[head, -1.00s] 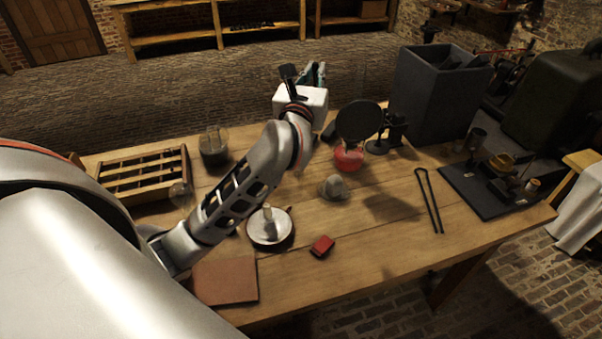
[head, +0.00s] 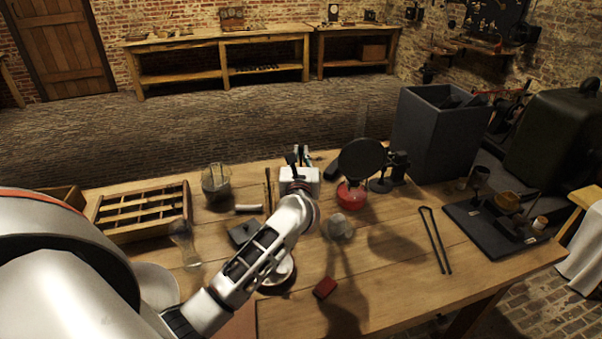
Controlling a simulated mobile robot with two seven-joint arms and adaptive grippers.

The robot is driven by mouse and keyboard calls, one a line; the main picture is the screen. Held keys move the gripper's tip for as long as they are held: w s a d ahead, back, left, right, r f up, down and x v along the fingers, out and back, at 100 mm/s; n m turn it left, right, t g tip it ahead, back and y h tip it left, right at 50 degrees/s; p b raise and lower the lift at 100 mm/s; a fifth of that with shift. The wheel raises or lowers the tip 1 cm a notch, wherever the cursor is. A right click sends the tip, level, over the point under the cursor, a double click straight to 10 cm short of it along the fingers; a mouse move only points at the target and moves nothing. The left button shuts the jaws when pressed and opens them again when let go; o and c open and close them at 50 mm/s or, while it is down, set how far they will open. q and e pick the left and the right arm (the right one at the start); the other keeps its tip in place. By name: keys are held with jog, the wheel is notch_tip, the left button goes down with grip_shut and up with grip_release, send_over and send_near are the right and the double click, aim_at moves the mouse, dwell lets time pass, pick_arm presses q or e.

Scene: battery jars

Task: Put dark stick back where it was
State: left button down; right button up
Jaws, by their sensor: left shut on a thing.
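My left gripper (head: 299,157) is over the far middle of the table, pointing away from me, with its white body hiding what is behind it. It is shut on a slim dark piece, which I take to be the dark stick; it is small and mostly hidden by the fingers. A glass jar (head: 216,184) with dark contents stands to the left of the gripper. A second clear glass vessel (head: 185,243) stands nearer me. Thin brownish rods (head: 268,190) show just left of the gripper. My right gripper is not in view.
A wooden compartment rack (head: 143,211) stands at the left. A white cylinder (head: 248,208) and a grey block (head: 242,233) lie near my arm. A red flask (head: 351,196), black disc (head: 362,160), tongs (head: 436,240) and dark bin (head: 436,135) are to the right.

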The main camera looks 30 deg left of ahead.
pick_arm(q)
jog(key=shift+f, duration=0.8)
notch_tip(320, 180, down, 4)
jog(key=shift+f+b, duration=0.15)
jog(key=shift+b, duration=0.3)
jog(key=shift+f, duration=0.1)
jog(key=c, duration=2.1)
grip_release()
jog(key=shift+c, duration=0.2)
